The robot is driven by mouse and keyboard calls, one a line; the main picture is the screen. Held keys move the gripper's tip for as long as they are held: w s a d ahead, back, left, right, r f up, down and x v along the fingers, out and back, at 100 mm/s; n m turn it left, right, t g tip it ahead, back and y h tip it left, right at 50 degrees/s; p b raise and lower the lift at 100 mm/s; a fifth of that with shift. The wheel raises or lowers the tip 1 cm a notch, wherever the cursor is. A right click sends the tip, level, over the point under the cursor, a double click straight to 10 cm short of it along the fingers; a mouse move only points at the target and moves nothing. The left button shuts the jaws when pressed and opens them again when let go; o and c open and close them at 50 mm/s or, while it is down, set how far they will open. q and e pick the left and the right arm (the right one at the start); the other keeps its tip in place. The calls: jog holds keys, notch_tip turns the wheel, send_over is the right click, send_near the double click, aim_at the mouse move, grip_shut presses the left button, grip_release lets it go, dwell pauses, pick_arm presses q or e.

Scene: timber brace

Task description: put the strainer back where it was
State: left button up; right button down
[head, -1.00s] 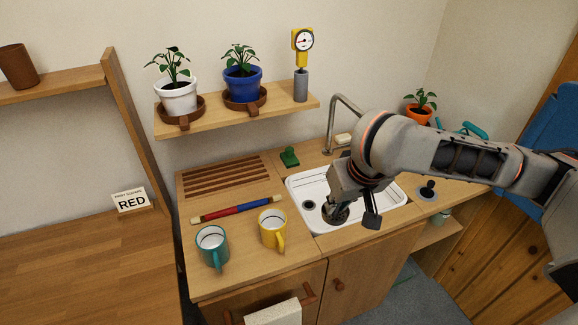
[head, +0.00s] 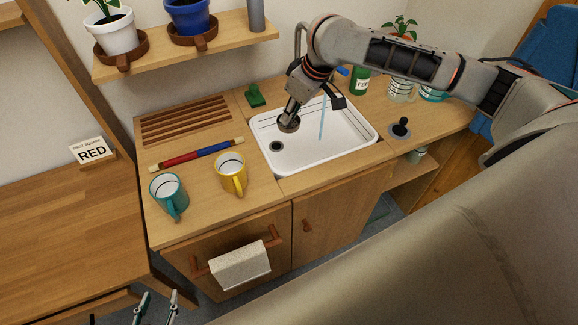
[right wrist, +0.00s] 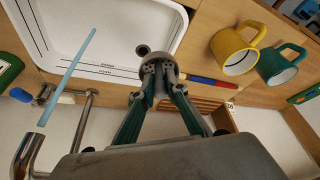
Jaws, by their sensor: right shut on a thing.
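The strainer (head: 288,123) is a small round dark-grey piece with holes. My right gripper (head: 291,113) is shut on it and holds it near the back-left part of the white sink (head: 345,153). In the right wrist view the strainer (right wrist: 158,66) is between the fingertips, beside the dark drain hole (right wrist: 143,50). The drain hole (head: 276,146) is uncovered in the head view. My left gripper (head: 160,295) shows only its fingertips at the bottom edge, apart and empty.
A pale blue water stream (head: 322,118) falls into the sink from the tap (right wrist: 28,152). A teal mug (head: 168,192), yellow mug (head: 230,170) and red-blue rod (head: 195,154) stand left of it. A black-knobbed stopper (head: 400,127) is to the right.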

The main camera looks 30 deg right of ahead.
jog(key=shift+w+d+f, duration=0.1)
jog(key=shift+w+f, duration=0.1)
notch_tip(320, 180, down, 16)
jog(key=b, duration=0.3)
jog(key=shift+r, duration=0.1)
notch_tip(320, 180, down, 4)
jog(key=shift+b, duration=0.55)
jog(key=c, duration=2)
grip_release()
